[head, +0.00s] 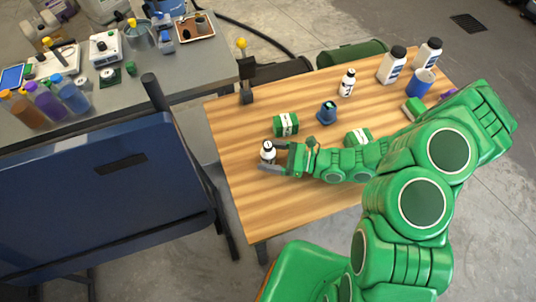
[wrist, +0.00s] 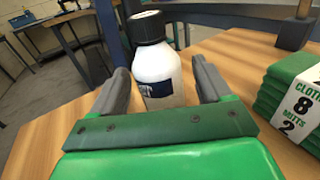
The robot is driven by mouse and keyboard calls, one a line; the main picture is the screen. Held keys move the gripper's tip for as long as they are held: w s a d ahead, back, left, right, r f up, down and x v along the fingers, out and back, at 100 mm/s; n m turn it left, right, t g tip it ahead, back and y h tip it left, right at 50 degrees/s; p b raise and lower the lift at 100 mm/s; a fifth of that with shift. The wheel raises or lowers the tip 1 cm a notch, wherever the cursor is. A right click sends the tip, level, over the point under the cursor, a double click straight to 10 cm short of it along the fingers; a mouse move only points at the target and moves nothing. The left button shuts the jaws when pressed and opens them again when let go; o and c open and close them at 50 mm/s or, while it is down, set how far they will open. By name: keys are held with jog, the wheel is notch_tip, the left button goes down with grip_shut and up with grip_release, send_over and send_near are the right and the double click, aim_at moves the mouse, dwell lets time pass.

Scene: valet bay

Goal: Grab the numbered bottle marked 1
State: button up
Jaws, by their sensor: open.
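A small white bottle with a black cap (head: 267,153) stands upright near the left edge of the wooden table (head: 245,195). A pale mark shows on its cap, too small to read surely. In the wrist view the bottle (wrist: 158,75) stands between my two fingers, its dark label partly turned away. My gripper (head: 272,156) is open around the bottle, with a gap visible on the right side in the wrist view (wrist: 161,85). A similar small white bottle (head: 347,84) stands farther back. Two larger white bottles, one left (head: 392,66) and one right (head: 428,54), stand at the back right.
Another bundle (head: 358,137) lies beside my arm. A dark blue object (head: 327,112) and a blue cup (head: 421,83) stand farther back. A blue panel (head: 100,200) is left.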

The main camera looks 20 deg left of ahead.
jog(key=shift+x, duration=1.15)
jog(key=c, duration=1.1)
